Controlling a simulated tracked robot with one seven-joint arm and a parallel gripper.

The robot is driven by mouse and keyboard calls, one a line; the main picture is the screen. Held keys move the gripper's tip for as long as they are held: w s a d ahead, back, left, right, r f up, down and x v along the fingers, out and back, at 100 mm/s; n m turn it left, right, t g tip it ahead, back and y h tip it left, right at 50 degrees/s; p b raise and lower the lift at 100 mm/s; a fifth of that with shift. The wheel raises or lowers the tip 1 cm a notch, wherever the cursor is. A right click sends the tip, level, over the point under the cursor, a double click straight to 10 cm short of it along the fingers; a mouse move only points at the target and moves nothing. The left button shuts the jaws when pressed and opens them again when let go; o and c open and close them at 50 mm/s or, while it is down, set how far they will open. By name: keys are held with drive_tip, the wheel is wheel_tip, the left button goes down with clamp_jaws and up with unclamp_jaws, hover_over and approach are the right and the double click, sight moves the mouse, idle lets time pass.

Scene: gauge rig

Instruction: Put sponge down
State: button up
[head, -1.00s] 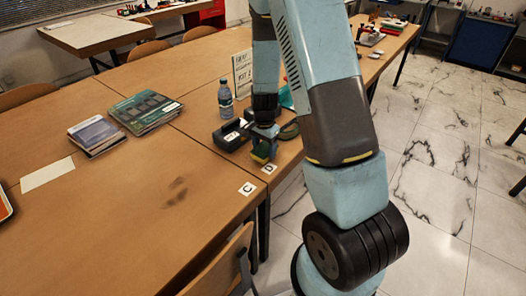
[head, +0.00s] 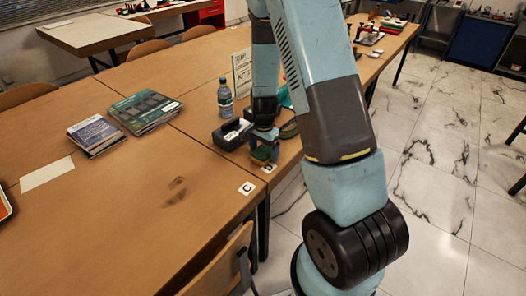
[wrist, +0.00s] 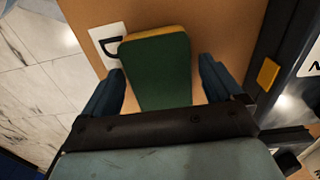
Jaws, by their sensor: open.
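The sponge (head: 261,155), green with a yellow layer, is at the table's front edge by the white card marked D (head: 268,168). In the wrist view the sponge (wrist: 160,75) shows its green face and overlaps part of the card (wrist: 106,45). My gripper (head: 264,146) is over the sponge. In the wrist view my gripper (wrist: 166,85) is open, with one dark finger on each side of the sponge and a visible gap at both sides. The sponge appears to rest on the tabletop; its underside is hidden.
A black tray (head: 229,136) stands just left of my gripper, with a water bottle (head: 225,98) behind it. A card marked C (head: 247,188) lies nearer. Books (head: 144,111) lie farther left. The table's front edge is close, with floor beyond.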

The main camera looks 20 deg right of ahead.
wheel_tip(320, 180, up, 12)
wheel_tip(320, 180, up, 18)
drive_tip(key=n+t+y, duration=0.1)
drive_tip(key=n+t, duration=0.2)
drive_tip(key=n, duration=0.2)
hover_over(264, 151)
drive_tip(key=s, duration=0.9)
drive_tip(key=s+r+n+t, duration=0.1)
drive_tip(key=s+r+n, duration=0.2)
drive_tip(key=s, duration=0.5)
drive_tip(key=s+r+n+t+h, duration=0.1)
drive_tip(key=s+r+n, duration=0.2)
drive_tip(key=s+r, duration=0.2)
drive_tip(key=s, duration=0.2)
drive_tip(key=shift+s+r+t, duration=0.3)
drive_tip(key=shift+s+r, duration=0.05)
drive_tip(key=shift+r, duration=0.05)
drive_tip(key=shift+w+a, duration=0.1)
